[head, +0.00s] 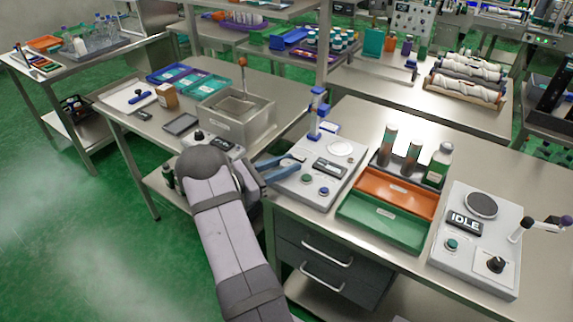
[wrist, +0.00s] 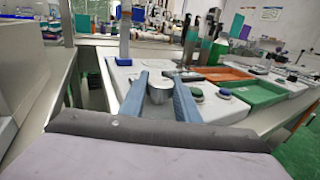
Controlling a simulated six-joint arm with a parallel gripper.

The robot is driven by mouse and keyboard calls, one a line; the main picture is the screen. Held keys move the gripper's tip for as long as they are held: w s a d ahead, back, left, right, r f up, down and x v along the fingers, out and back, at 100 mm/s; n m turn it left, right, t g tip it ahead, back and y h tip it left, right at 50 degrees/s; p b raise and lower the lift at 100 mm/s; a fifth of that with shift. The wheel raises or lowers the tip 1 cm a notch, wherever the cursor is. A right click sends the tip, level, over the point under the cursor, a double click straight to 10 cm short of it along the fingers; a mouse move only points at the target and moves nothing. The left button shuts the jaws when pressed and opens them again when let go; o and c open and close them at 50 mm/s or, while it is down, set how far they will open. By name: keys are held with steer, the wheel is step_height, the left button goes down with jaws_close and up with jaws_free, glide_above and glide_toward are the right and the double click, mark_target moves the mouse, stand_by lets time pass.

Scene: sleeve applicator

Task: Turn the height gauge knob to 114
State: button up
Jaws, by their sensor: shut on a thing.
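The height gauge (head: 318,185) is a white box with a blue post, a small display (head: 329,169) and two buttons, one green and one blue. The display's reading is too small to make out. My gripper (head: 288,163) reaches over the gauge's left side with its blue fingers. In the wrist view, my gripper (wrist: 160,80) has a round grey metal knob (wrist: 159,90) between its two fingers, and it is shut on that knob. The knob is largely hidden by the fingers in the head view.
An orange tray (head: 396,190) and a green tray (head: 382,222) lie right of the gauge, with several bottles behind. A white device reading IDLE (head: 462,221) stands farther right. A metal bin (head: 236,117) stands on the left bench.

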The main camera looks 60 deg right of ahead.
mark_target(281, 167)
steer(key=shift+r+n+t, duration=0.2)
steer(key=shift+n+t, duration=0.1)
steer(key=shift+t, duration=0.1)
steer(key=shift+f+n+t+h+p, duration=0.1)
steer(key=shift+n+t+h+p, duration=0.35)
steer(key=shift+t, duration=0.35)
steer(key=o, duration=1)
steer(key=shift+o, duration=0.2)
steer(key=shift+a, duration=0.1)
steer(key=shift+b+v, duration=1.05)
steer(key=shift+v, duration=2.55)
steer(key=shift+f, duration=0.1)
